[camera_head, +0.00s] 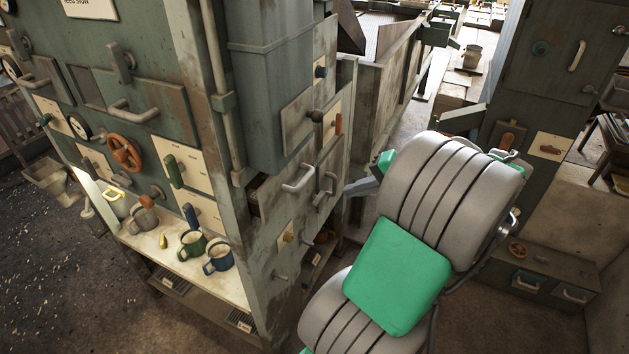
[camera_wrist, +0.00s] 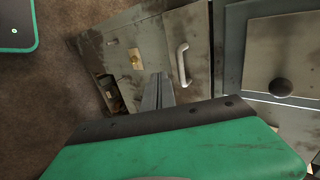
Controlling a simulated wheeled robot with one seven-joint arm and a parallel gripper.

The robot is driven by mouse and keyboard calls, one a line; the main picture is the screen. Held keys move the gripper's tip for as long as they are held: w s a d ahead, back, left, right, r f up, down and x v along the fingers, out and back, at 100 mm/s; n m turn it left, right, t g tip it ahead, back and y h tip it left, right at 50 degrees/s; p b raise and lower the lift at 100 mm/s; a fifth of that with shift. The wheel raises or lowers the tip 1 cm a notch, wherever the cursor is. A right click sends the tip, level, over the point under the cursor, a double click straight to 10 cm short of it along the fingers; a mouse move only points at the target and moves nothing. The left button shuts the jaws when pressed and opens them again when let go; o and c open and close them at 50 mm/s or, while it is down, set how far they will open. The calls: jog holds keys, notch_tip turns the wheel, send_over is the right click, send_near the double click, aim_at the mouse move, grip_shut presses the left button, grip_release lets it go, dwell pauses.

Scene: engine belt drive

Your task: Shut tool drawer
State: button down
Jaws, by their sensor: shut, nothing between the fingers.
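The tool drawer is not marked clearly. A worn grey front with a pale bar handle (camera_head: 298,180) is on the right side of the green-grey cabinet, with a dark gap at its left edge. I cannot tell how far it stands out. A second bar handle (camera_head: 325,185) is just right of it. My gripper (camera_head: 362,187) is shut and empty, to the right of these handles. In the wrist view, my gripper (camera_wrist: 158,92) points at a worn grey panel, left of and below a pale bar handle (camera_wrist: 182,63). Contact with the panel cannot be told.
A panel with a dark knob (camera_wrist: 281,88) is right of the handle in the wrist view. Mugs (camera_head: 218,258) stand on the cabinet's pale shelf (camera_head: 165,255). A red valve wheel (camera_head: 125,152) is above. Another cabinet (camera_head: 545,70) stands at right.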

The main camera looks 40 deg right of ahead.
jog(key=w+r+b+x, duration=0.1)
jog(key=b+x, duration=0.4)
jog(key=x, duration=0.6)
jog(key=shift+w+a+r+b, duration=0.25)
jog(key=shift+w+r+b, duration=0.15)
jog(key=shift+w, duration=0.2)
jog(key=shift+r, duration=0.1)
